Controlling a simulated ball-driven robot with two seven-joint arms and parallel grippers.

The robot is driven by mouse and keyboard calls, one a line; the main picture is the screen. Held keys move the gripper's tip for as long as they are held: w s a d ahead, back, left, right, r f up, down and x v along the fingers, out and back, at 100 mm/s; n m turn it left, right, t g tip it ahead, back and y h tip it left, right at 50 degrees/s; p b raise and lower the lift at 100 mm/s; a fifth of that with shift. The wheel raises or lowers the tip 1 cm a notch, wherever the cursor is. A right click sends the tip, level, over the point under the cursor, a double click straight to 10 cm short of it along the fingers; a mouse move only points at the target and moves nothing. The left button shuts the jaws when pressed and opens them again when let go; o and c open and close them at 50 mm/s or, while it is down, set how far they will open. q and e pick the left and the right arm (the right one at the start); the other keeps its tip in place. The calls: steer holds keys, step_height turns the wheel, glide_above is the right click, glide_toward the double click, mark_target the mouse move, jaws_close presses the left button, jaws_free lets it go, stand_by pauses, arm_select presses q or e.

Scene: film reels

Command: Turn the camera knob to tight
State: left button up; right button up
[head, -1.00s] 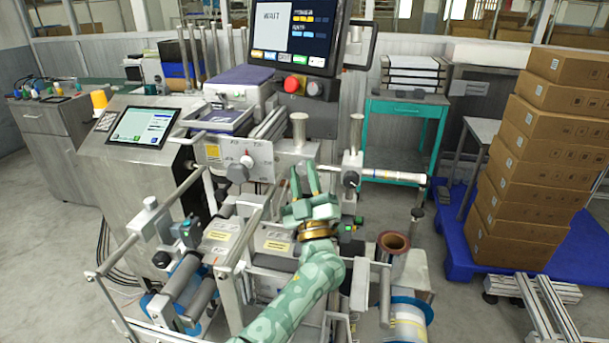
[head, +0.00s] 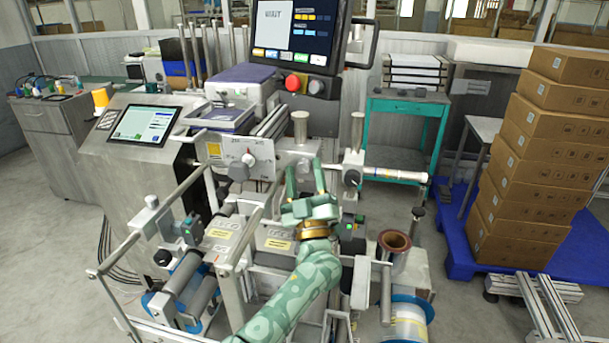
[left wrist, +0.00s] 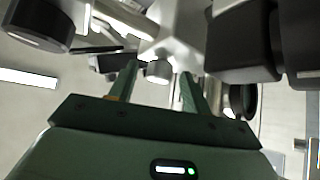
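My left gripper (head: 305,172) is open in the middle of the machine, fingers pointing up and away. In the head view a metal block (head: 297,158) is just behind the fingertips. A dark knob (head: 351,178) is on a clamp to the right. I cannot tell which is the camera knob.
A large screen (head: 292,32) with a red button (head: 292,82) stands above. A horizontal bar (head: 395,176) sticks out to the right. Metal rollers (head: 182,272) are at lower left and a reel (head: 408,318) at lower right. Dark parts (left wrist: 240,45) flank the fingers in the wrist view.

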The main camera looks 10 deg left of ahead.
arm_select(q)
steer(key=v, duration=0.7)
steer(key=shift+s, duration=0.2)
steer(key=shift+d+f, duration=0.1)
steer(key=shift+f, duration=0.15)
